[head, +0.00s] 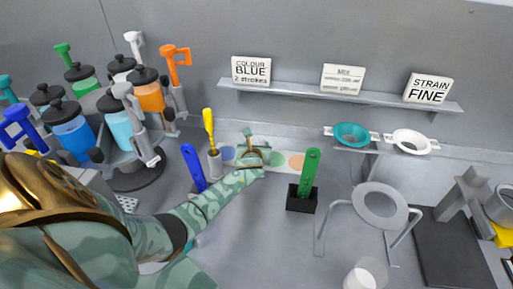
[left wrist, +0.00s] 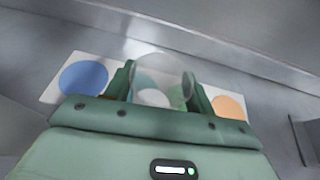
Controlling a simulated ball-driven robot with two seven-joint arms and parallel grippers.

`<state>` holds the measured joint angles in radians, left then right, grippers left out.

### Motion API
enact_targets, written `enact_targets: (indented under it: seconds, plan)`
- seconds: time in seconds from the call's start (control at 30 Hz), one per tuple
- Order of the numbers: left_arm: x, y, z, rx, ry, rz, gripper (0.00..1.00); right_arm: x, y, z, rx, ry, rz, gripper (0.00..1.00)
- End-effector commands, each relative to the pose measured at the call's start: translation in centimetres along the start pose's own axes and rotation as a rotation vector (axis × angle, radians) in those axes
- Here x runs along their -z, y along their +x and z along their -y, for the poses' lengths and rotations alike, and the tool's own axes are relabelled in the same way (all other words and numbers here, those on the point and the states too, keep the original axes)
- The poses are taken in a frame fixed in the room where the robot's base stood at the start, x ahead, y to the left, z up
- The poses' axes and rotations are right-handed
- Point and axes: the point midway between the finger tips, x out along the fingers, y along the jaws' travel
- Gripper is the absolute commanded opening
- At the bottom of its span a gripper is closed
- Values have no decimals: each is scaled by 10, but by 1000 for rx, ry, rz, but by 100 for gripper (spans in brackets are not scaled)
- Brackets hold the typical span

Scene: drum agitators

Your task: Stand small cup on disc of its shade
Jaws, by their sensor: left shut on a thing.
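My left gripper (head: 250,150) is over the white strip of coloured discs at the back of the bench. In the left wrist view its two fingers (left wrist: 160,88) are shut on a small clear cup (left wrist: 158,68) with a pale bottom. The white strip (left wrist: 52,92) shows a blue disc (left wrist: 84,79) left of the cup and an orange disc (left wrist: 229,107) right of it. Greenish discs show between, partly hidden by cup and fingers. I cannot tell whether the cup touches the strip. My right gripper is not in view.
Blue (head: 194,168) and green (head: 308,172) handled tools stand beside my left arm, a yellow one (head: 209,127) behind. A drum carousel (head: 140,180) is at left. A ring stand (head: 380,207) and a clear beaker (head: 366,274) are at right.

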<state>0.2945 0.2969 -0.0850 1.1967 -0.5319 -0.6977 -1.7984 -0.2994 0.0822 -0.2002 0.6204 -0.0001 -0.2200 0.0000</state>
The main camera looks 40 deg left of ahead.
Motion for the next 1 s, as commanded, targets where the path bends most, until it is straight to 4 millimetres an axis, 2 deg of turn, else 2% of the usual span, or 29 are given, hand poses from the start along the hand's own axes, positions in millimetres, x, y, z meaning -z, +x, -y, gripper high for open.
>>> enact_targets:
  seconds: [0.2, 0.23, 0.3, 0.67, 0.77, 1.0]
  plan:
    - [2, 1, 0, 0, 0, 0, 31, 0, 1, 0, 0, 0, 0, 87]
    - [2, 1, 0, 0, 0, 0, 57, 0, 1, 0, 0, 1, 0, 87]
    - [1, 0, 0, 0, -1, 0, 76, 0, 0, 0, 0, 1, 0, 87]
    - [-2, -4, 0, 1, 0, 0, 76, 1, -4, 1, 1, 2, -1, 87]
    - [-3, -19, 0, 1, 0, 0, 76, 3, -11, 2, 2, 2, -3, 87]
    - [-4, -77, 0, 3, -1, 0, 76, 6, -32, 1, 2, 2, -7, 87]
